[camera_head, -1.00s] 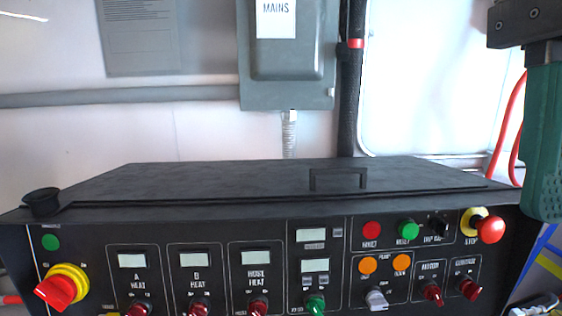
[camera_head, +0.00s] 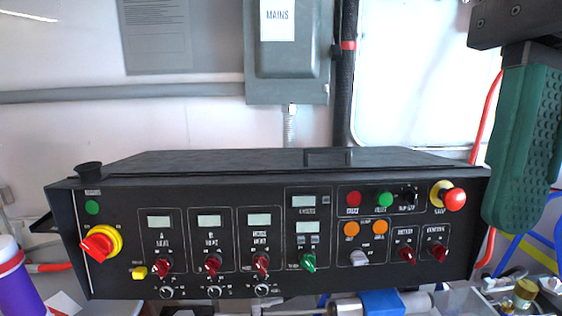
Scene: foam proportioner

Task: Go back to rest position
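The foam proportioner's black control panel (camera_head: 120,270) fills the lower middle of the head view. It carries a red and yellow rotary switch (camera_head: 100,243) at the left, several red knobs along the bottom, and a red stop button (camera_head: 454,199) at the right. My gripper (camera_head: 518,160) hangs at the upper right, in front of the wall and beside the panel's right end, touching nothing that I can see. It shows a green ribbed finger pad pointing down under a dark mount. Only one finger is clearly seen, so its opening is hidden.
A grey mains box (camera_head: 287,60) is on the wall behind. Red hoses (camera_head: 487,120) run behind my gripper. A purple container (camera_head: 18,285) with a white lid stands at the lower left. A blue and silver cylinder (camera_head: 382,303) and small fittings lie below the panel.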

